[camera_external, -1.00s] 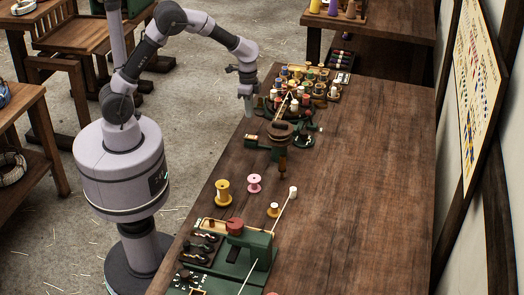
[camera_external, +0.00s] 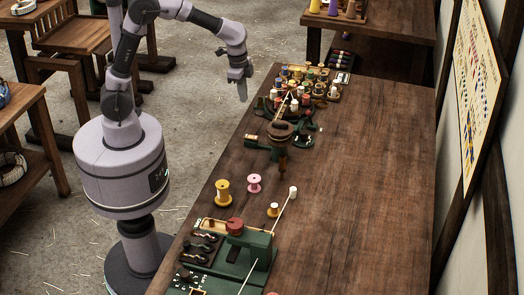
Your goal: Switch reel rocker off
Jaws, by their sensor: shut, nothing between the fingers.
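My gripper (camera_external: 242,97) hangs pointing down at the left of the long table, near its left edge, and it is shut and empty. It touches nothing. A green machine (camera_external: 258,240) with a red knob (camera_external: 235,225) stands at the front of the table. Dark fittings (camera_external: 203,243) sit on its left side, but I cannot tell which, if any, is the reel rocker. A second green device (camera_external: 265,142) with a brown round top (camera_external: 281,131) stands farther back, right of and below my gripper in the picture. No rocker's position can be read at this size.
A crowd of coloured spools (camera_external: 305,85) fills the far end of the table. A yellow spool (camera_external: 223,191), a pink spool (camera_external: 254,183) and a small spool (camera_external: 273,210) stand mid-table. The table's right half (camera_external: 370,180) is clear.

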